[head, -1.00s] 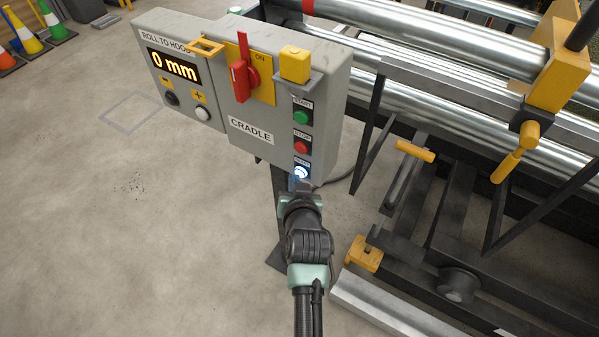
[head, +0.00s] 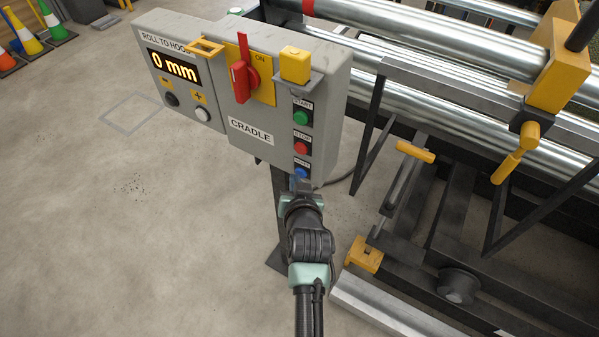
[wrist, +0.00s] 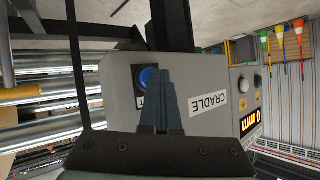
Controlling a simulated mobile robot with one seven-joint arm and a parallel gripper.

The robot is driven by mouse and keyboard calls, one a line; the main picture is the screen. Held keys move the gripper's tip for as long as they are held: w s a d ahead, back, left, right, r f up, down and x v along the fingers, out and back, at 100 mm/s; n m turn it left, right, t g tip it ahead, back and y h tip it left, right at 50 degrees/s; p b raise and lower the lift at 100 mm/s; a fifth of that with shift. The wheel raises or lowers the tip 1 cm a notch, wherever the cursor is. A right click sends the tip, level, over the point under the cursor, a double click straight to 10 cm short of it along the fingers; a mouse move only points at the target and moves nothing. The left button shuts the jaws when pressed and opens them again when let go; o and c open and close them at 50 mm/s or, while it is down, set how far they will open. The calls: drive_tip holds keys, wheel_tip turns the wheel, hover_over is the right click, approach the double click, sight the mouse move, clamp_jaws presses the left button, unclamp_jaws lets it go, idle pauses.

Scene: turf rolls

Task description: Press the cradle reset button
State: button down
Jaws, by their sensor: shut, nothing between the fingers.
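The blue reset button (head: 302,172) is the lowest of the three on the right side of the grey cradle control box (head: 262,150). Its glow is off. It also shows in the wrist view (wrist: 148,78), partly covered by my fingers. My gripper (head: 300,184) is shut and empty, its tips at or just in front of the button's lower part. In the wrist view the fingertips (wrist: 160,72) overlap the button's edge. I cannot tell whether they touch it.
Above it are a red stop button (head: 301,148) and a green start button (head: 301,118). A red switch (head: 240,80) points to ON, and the display (head: 173,68) reads 0 mm. Steel rollers (head: 430,115) and a dark frame stand at the right.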

drive_tip(key=shift+s+a+p, duration=0.35)
drive_tip(key=shift+s+a, duration=0.05)
drive_tip(key=shift+s, duration=0.15)
drive_tip(key=s+a+p, duration=0.1)
drive_tip(key=s, duration=0.1)
drive_tip(key=s+a+p, duration=0.2)
idle(0.4)
drive_tip(key=shift+s, duration=0.15)
idle(0.6)
